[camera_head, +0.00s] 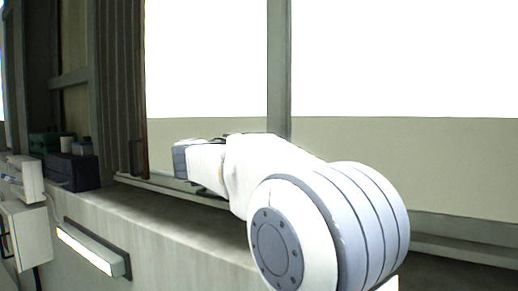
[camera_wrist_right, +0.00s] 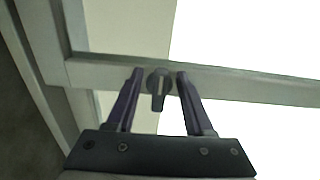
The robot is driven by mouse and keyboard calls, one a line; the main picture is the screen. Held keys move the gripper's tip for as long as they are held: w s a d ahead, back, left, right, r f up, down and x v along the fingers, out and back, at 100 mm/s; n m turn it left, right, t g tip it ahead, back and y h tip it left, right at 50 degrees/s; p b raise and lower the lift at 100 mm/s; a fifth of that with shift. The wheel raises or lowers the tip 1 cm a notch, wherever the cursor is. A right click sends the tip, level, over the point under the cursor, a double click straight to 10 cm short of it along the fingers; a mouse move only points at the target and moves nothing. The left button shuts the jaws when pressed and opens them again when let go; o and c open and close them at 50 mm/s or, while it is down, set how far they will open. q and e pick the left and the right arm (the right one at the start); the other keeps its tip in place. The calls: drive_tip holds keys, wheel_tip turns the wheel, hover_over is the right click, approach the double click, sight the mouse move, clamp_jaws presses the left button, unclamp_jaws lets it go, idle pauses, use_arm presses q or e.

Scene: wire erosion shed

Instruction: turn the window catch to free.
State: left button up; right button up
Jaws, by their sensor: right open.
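My right gripper (camera_wrist_right: 160,73) is open, with one dark finger on each side of the catch. Gaps show between the fingers and the catch, but I cannot tell the depth between them. In the head view my right arm reaches to the window and hides the catch. My left gripper is not in view.
The window frame's upright bar (camera_head: 279,70) rises behind my right arm. A pale sill (camera_head: 180,215) runs below the window. Dark boxes (camera_head: 72,170) stand at the sill's left end, by a brown folded curtain or shutter (camera_head: 120,80). A light bar (camera_head: 92,249) is fixed to the wall below.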

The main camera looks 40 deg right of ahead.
drive_tip(key=b+v, duration=0.3)
drive_tip(key=v, duration=0.7)
drive_tip(key=shift+s+a, duration=0.15)
drive_tip(key=shift+f, duration=0.1)
